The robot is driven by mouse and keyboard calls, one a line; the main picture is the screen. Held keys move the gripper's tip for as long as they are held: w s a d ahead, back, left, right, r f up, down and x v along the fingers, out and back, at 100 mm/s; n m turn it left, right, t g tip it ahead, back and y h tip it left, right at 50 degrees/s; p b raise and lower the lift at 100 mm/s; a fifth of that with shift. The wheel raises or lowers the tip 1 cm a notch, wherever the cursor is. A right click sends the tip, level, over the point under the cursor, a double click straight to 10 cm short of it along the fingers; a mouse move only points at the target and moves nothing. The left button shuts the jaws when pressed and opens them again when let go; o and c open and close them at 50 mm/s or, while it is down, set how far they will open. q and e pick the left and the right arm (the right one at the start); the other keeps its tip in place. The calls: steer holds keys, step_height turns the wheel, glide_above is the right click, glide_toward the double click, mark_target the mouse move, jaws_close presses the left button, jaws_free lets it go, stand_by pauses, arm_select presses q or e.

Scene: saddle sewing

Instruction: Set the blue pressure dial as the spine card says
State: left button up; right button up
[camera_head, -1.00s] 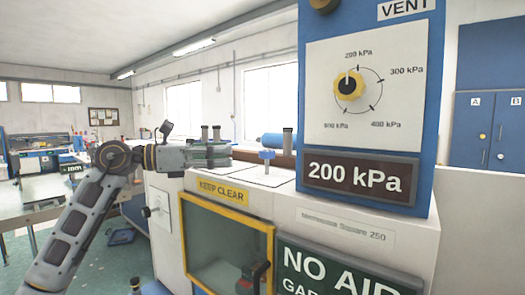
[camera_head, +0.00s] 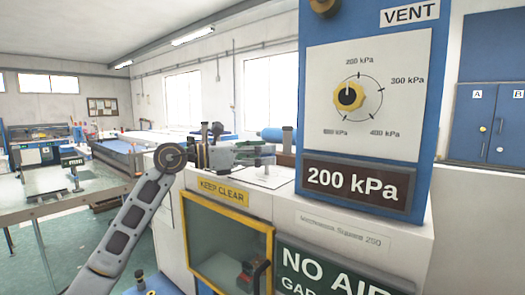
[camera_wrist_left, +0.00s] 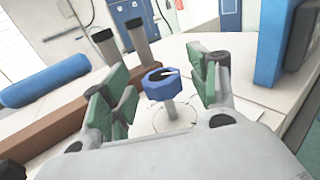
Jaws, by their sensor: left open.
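A blue dial (camera_wrist_left: 161,84) with a pale pointer line stands on a short post on the white machine top. In the left wrist view it sits between the two green-padded fingers of my left gripper (camera_wrist_left: 158,92), with gaps on both sides. The gripper is open. In the head view my left gripper (camera_head: 255,153) is over the machine top, and it seems to hide the blue dial. A yellow dial (camera_head: 348,96) with kPa marks is on the upright blue panel, above a dark plate (camera_head: 357,187) reading 200 kPa. I cannot make out a spine card. My right gripper is not in view.
The blue panel (camera_head: 428,110) rises at the right. A yellow-framed window (camera_head: 230,250) and a green NO AIR sign (camera_head: 340,272) are on the front.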

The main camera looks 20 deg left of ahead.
arm_select(q)
steer(key=shift+d, duration=0.1)
steer(key=c, duration=1)
steer(key=shift+w+f+m+g+h, duration=0.1)
steer(key=shift+w+m+g+h, duration=0.1)
steer(key=shift+m+g+h, duration=0.8)
steer(key=shift+w+m+g+h, duration=0.1)
steer(key=shift+m+g+h, duration=0.3)
steer(key=shift+m+g, duration=1)
steer(key=shift+g, duration=0.7)
steer(key=o, duration=1)
